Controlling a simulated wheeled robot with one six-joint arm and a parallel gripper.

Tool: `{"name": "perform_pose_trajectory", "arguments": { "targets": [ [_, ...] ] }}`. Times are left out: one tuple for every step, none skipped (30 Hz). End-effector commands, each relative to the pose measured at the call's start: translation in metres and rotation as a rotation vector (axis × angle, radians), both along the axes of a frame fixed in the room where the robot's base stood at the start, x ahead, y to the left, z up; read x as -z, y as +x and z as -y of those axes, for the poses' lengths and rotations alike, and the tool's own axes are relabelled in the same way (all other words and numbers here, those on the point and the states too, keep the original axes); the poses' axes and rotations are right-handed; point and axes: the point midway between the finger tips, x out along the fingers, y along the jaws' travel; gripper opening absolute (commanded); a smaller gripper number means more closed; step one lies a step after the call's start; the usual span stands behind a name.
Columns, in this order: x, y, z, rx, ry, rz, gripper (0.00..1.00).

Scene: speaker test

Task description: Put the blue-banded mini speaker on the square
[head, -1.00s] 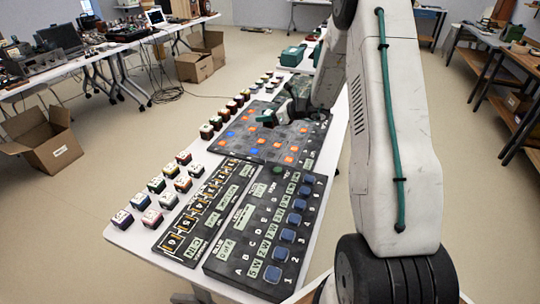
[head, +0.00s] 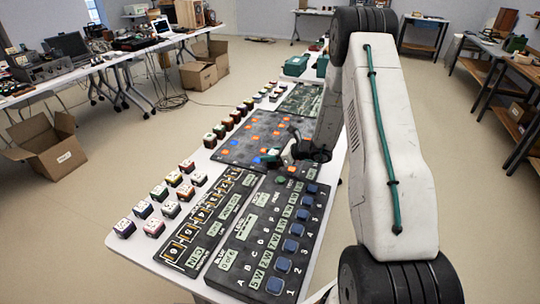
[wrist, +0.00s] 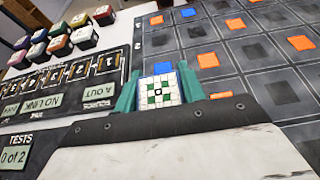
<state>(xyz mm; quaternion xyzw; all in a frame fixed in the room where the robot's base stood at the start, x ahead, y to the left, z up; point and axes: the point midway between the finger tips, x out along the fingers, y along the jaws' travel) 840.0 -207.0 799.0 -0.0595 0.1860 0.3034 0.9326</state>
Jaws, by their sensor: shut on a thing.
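My gripper (wrist: 158,92) is shut on a small cube-shaped mini speaker (wrist: 159,91) with a white top patterned in green squares. In the head view my gripper (head: 272,157) is over the near edge of the dark board (head: 232,153), which has orange and blue squares. Which square the task means I cannot tell.
Several mini speakers (head: 143,209) with coloured bands stand on the white table's left side; more line the board's left edge (head: 210,140). A numbered rack panel (head: 205,220) and a panel with blue buttons (head: 262,245) lie nearer. Green cases (head: 296,65) stand at the far end.

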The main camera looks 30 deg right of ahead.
Motion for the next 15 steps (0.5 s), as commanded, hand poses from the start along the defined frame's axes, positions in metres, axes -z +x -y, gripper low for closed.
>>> {"name": "perform_pose_trajectory", "arguments": {
  "targets": [
    [0.0008, 0.0004, 0.0003, 0.001, 0.000, 0.002, 0.15],
    [0.0006, 0.0006, 0.0003, 0.000, -0.001, 0.002, 0.15],
    [0.0002, 0.0005, 0.0003, 0.000, -0.001, 0.002, 0.15],
    [0.0001, 0.0006, 0.0003, 0.000, -0.001, 0.002, 0.15],
    [0.0001, 0.0006, 0.0003, 0.000, -0.001, 0.002, 0.15],
    [0.0002, 0.0005, 0.0003, 0.000, -0.001, 0.002, 0.15],
    [0.0005, 0.0005, 0.0004, 0.001, 0.000, 0.002, 0.15],
    [0.0012, 0.0006, 0.0003, 0.001, 0.000, 0.002, 0.15],
    [0.0025, 0.0005, 0.0004, 0.001, 0.000, 0.002, 0.15],
    [0.0035, 0.0004, 0.0003, 0.001, 0.000, 0.001, 0.15],
    [0.0034, 0.0005, 0.0004, 0.001, 0.000, 0.002, 0.45],
    [0.0032, 0.0005, 0.0004, 0.001, 0.000, 0.002, 0.56],
    [0.0032, 0.0005, 0.0004, 0.001, 0.000, 0.002, 0.62],
    [0.0031, 0.0005, 0.0004, 0.001, 0.000, 0.002, 0.62],
    [0.0031, 0.0005, 0.0004, 0.001, -0.001, 0.001, 0.62]
  ]
}}
